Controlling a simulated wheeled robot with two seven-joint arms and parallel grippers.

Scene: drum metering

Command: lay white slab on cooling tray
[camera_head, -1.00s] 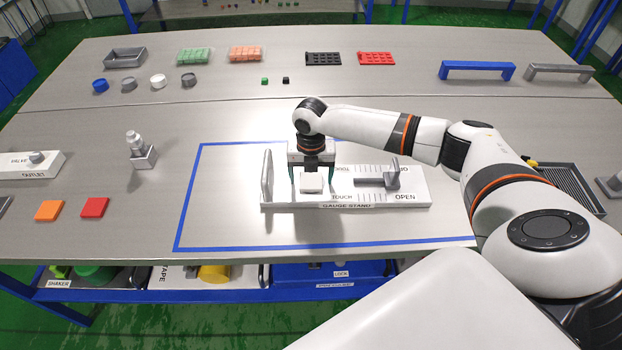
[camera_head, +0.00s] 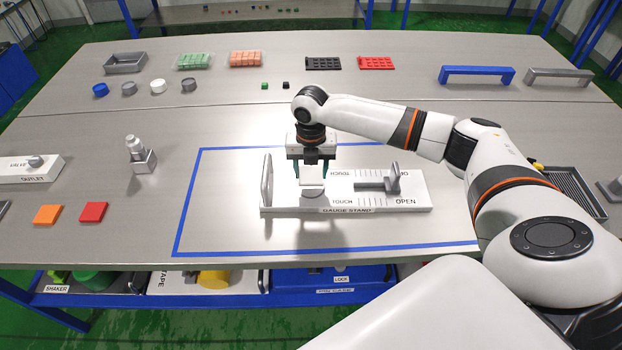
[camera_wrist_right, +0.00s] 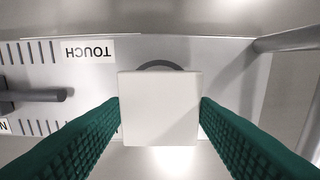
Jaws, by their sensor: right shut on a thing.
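My right gripper (camera_head: 311,172) is shut on the white slab (camera_head: 312,174), holding it above the gauge stand. In the right wrist view the slab (camera_wrist_right: 159,108) is a pale square between the two green fingers. The white gauge stand (camera_head: 340,207) lies inside the blue outline, with a round grey pad (camera_head: 313,192) showing below the slab. A dark ribbed tray (camera_head: 572,190), which may be the cooling tray, lies at the right, partly hidden by my right arm. My left gripper is not in view.
The stand carries a grey upright plate (camera_head: 267,182) on its left and a grey slider (camera_head: 380,181) on its right. Orange (camera_head: 47,214) and red (camera_head: 93,211) slabs lie at the left. A grey block (camera_head: 612,190) stands beside the ribbed tray. The table's middle strip is mostly clear.

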